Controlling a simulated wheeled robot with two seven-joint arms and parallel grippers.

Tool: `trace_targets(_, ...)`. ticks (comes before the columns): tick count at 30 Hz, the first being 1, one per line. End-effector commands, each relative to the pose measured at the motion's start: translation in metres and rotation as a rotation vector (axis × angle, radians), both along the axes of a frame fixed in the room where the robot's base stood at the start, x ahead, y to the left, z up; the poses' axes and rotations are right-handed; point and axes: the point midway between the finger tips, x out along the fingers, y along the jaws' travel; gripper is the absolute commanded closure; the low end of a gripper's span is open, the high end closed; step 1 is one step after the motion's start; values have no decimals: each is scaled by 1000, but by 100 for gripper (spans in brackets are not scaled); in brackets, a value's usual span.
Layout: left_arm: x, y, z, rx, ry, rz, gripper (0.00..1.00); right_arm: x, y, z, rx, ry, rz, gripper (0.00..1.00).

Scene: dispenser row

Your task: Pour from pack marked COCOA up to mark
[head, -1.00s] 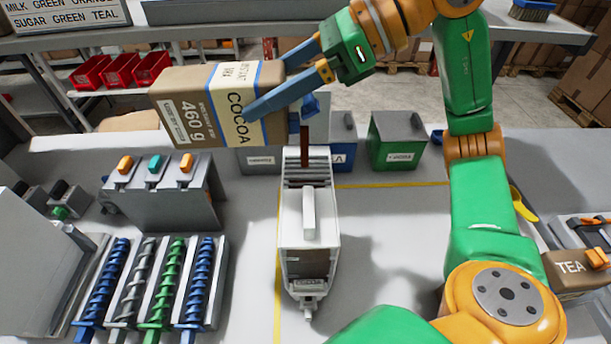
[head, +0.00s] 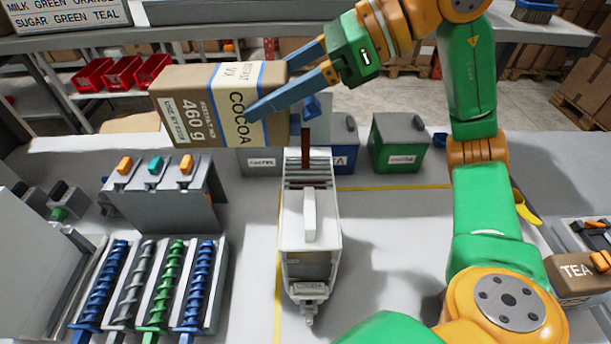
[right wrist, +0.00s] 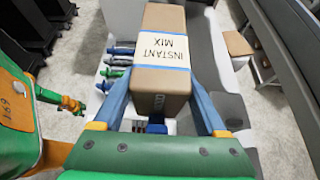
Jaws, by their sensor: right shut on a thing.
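The brown pack marked COCOA (head: 222,104) is held tilted on its side above the bench, its blue spout (head: 311,106) over the dispenser. My right gripper (head: 268,97) is shut on the pack, one blue finger across its COCOA face. The right wrist view shows the pack (right wrist: 162,75) between both fingers (right wrist: 157,100). A dark brown stream (head: 306,147) drops from near the spout into the slatted top of the white dispenser (head: 310,215). Brown contents show in its front window (head: 309,270); the mark and exact level cannot be made out. My left gripper is not in view.
A green bin (head: 397,142) and blue bins stand behind the dispenser. A rack of several coloured augers (head: 150,285) and a grey block with coloured switches (head: 160,195) are left. A TEA pack (head: 578,275) lies right. Bench between dispenser and my right arm is clear.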

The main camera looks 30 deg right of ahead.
Motion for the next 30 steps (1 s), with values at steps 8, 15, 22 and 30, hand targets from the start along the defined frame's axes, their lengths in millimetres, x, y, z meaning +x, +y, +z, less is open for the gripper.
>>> trace_targets(8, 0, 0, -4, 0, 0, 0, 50, 0, -1, -2, 10, -7, 0, 100)
trace_targets(15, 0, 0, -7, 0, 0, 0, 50, -1, -1, -1, 24, -16, 0, 100)
trace_targets(22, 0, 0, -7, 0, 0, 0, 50, -1, -1, -1, 23, -16, 0, 100)
trace_targets(30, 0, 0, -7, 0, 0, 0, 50, -1, -1, -1, 23, -16, 0, 100)
